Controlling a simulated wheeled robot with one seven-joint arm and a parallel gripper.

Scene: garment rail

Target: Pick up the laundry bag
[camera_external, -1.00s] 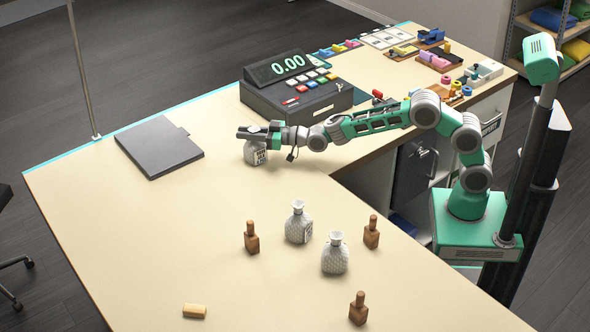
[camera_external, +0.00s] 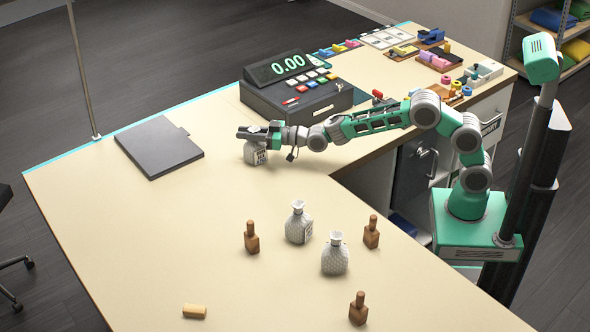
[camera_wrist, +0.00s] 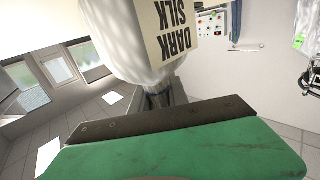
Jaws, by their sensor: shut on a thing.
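A small whitish laundry bag (camera_external: 255,153) with a dark-printed label is at my gripper (camera_external: 252,132), left of the cash register. In the wrist view the bag (camera_wrist: 120,30) hangs upside down in the picture, its label (camera_wrist: 175,25) reading "DARK SILK", and its gathered neck (camera_wrist: 160,98) runs to my gripper. My gripper is shut on the neck. The bag's base is at or very near the counter; I cannot tell whether it touches. Two similar pale bags stand on the near counter, one at left (camera_external: 298,222) and one at right (camera_external: 335,254).
Several brown bottle-shaped pieces, one of them at left (camera_external: 251,238), stand around the two pale bags. A tan block (camera_external: 194,311) lies near the front. A dark flat board (camera_external: 159,147) lies left of my gripper, the cash register (camera_external: 296,88) behind right. The counter (camera_external: 150,235) is clear at left front.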

